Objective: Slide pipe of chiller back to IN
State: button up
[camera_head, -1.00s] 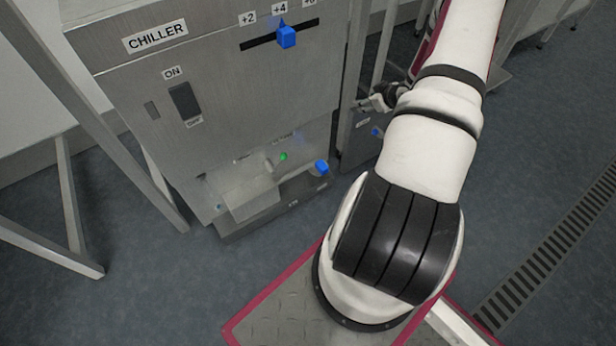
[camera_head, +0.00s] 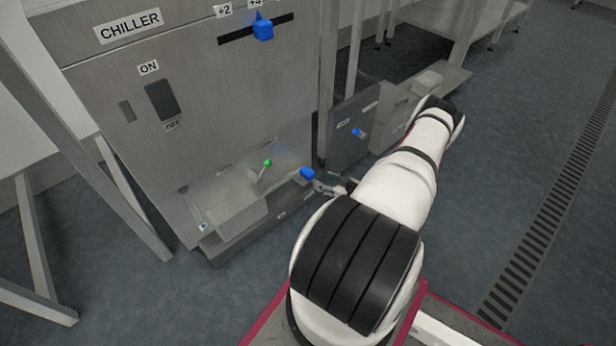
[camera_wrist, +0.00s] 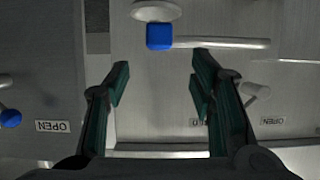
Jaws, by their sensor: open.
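The grey metal chiller (camera_head: 215,110) stands at left in the head view. A blue handle (camera_head: 307,174) sits low at its right front corner. In the wrist view a blue handle (camera_wrist: 159,36) lies at the end of a grey pipe-like bar (camera_wrist: 225,43) that runs right. My gripper (camera_wrist: 160,66) is open and empty. Its two fingers are spread on either side of the blue handle's line, with the handle just beyond the tips. In the head view my gripper (camera_head: 335,187) is close beside the low handle, partly hidden by my arm. The IN mark is not readable.
A green knob (camera_head: 267,162) is left of the low blue handle. A blue slider (camera_head: 263,29) is on the chiller's upper scale. A lower cabinet (camera_head: 352,135) with another blue knob (camera_head: 357,131) stands to the right. Open floor (camera_head: 500,190) lies further right.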

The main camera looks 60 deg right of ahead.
aim_at(311, 174)
jog(key=b+x, duration=0.3)
jog(key=x, duration=0.7)
jog(key=shift+d+f, duration=0.1)
grip_shut()
